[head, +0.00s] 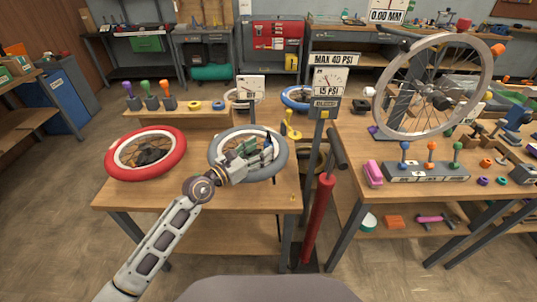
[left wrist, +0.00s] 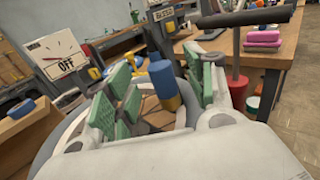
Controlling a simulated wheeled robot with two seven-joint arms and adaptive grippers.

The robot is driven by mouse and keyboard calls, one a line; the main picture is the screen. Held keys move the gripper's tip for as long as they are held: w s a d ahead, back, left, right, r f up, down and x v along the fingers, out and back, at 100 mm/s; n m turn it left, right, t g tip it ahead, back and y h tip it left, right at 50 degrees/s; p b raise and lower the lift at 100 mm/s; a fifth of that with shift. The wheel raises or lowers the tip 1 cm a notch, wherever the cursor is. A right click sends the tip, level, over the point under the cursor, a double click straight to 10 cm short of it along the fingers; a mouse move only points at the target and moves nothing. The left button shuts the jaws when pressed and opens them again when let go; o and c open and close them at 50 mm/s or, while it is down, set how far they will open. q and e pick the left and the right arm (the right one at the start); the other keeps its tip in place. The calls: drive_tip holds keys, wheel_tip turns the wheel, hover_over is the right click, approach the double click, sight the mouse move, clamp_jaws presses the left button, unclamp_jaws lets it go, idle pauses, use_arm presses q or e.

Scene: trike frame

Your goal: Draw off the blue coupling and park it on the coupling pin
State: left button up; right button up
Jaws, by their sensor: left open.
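The blue coupling (left wrist: 163,82) is an upright blue cylinder with a yellow part below it in the left wrist view. It stands between the open green-padded fingers of my left gripper (left wrist: 163,72); I cannot tell whether either pad touches it. In the head view my left gripper (head: 262,150) is over the grey-tyred wheel (head: 219,136) on the front workbench and mostly hides the coupling. I cannot tell which object is the coupling pin. My right gripper is not in view.
A red-tyred wheel (head: 121,143) lies at the left of the bench (head: 200,197). Purple, green and orange handles (head: 150,88) stand on the rear ledge. A red pump (head: 318,215) and pressure gauge (head: 328,78) stand right of the bench. The right bench holds an upright wheel (head: 380,95).

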sight(265, 146)
use_arm(q)
drive_tip(key=shift+x, duration=1.7)
drive_tip(key=shift+w+d+f, duration=0.15)
drive_tip(key=shift+w+d, duration=0.3)
drive_tip(key=shift+w, duration=0.25)
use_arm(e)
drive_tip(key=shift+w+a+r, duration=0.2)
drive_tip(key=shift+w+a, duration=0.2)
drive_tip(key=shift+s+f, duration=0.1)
